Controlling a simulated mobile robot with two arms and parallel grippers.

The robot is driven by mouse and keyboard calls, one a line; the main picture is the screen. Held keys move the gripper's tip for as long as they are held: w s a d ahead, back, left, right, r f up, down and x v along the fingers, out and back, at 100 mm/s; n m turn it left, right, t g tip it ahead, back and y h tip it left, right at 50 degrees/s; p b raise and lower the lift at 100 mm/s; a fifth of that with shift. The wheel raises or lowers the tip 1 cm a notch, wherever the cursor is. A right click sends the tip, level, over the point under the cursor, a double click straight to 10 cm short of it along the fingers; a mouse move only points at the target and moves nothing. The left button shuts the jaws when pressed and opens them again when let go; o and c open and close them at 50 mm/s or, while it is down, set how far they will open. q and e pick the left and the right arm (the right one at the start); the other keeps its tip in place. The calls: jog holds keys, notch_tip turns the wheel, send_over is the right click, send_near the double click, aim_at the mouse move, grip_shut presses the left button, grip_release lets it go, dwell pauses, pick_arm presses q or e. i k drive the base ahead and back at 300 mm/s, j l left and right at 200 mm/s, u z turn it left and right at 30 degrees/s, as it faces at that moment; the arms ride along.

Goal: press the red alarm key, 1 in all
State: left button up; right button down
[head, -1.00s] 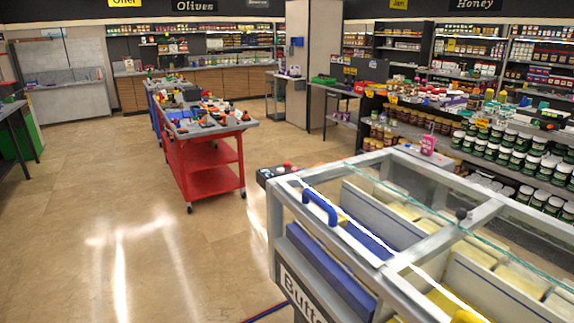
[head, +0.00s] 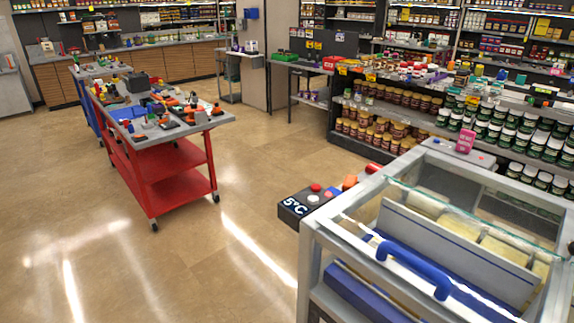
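A small dark control panel (head: 308,200) with a "5°C" display sits at the near-left corner of the glass-topped freezer. A round red key (head: 315,187) is on its top face, with a pale key (head: 313,198) just in front of it and another small red spot beside it. I cannot read any label that tells which is the alarm key. Neither of my grippers is in view, and nothing touches the panel.
The glass-topped freezer (head: 307,262) with a blue handle fills the lower right. A red trolley (head: 163,180) loaded with tools stands to the left. Orange and red items lie behind the panel. Shelves of jars line the right. The floor between trolley and freezer is clear.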

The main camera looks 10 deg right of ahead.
aim_at(316, 188)
jog(key=i+j, duration=0.4)
jog(key=i+j+z, duration=0.15)
jog(key=i+j, duration=0.25)
jog(key=j, duration=0.2)
